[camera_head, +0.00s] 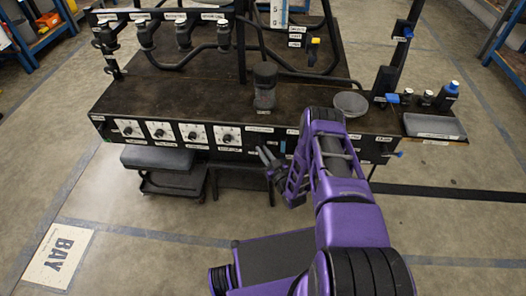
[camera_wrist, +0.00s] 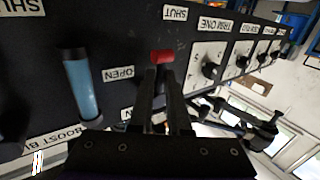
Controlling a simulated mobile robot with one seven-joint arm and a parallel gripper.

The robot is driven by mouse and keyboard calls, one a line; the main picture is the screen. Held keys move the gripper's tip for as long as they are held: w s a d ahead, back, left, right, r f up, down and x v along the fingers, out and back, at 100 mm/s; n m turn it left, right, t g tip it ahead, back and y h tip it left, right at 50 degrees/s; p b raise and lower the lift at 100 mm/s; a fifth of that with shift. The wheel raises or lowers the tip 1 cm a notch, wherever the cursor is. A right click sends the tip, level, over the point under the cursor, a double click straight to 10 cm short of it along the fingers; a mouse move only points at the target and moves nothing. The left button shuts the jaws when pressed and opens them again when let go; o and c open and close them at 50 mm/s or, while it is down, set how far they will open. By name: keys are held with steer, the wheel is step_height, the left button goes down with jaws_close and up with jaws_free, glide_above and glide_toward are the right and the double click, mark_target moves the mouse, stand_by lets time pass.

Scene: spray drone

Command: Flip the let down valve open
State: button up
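In the wrist view a lever with a red tip (camera_wrist: 162,57) sits on the black panel between labels reading SHUT and OPEN. No label naming it as the let down valve is readable, so I cannot confirm which valve it is. My gripper (camera_wrist: 161,72) points at it, with a narrow gap between the fingers and the red tip at their ends. Contact cannot be told. In the head view my gripper (camera_head: 268,155) is at the bench's front panel, fingers apart; the lever is hidden there.
A blue handle (camera_wrist: 82,88) stands beside the gripper in the wrist view, near a partly cut-off BOOST label. A row of dials (camera_head: 160,131) lines the front panel. A dark stool (camera_head: 158,160) stands below it. A grey bowl (camera_head: 350,104) is on the bench top.

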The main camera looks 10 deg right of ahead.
jaws_close()
steer(key=shift+d+r, duration=0.1)
steer(key=n+g+h, duration=0.1)
steer(key=n, duration=0.1)
steer(key=d+r+n+g+h+p, duration=0.1)
steer(key=n+g+h, duration=0.1)
steer(key=n, duration=0.1)
steer(key=d+r+n+g+h+p, duration=0.1)
steer(key=n+g+h, duration=0.1)
steer(key=n, duration=0.1)
steer(key=shift+s+r, duration=0.15)
steer(key=shift+s, duration=0.2)
steer(key=shift+r+n+g+h+b, duration=0.4)
steer(key=shift+n+g+h+b, duration=0.1)
steer(key=shift+n+h, duration=0.35)
steer(key=shift+r+n+g+h+b, duration=0.4)
steer(key=shift+n+h+b, duration=0.1)
steer(key=shift+n+h, duration=0.3)
steer(key=shift+d, duration=0.1)
steer(key=o, duration=0.5)
jaws_free()
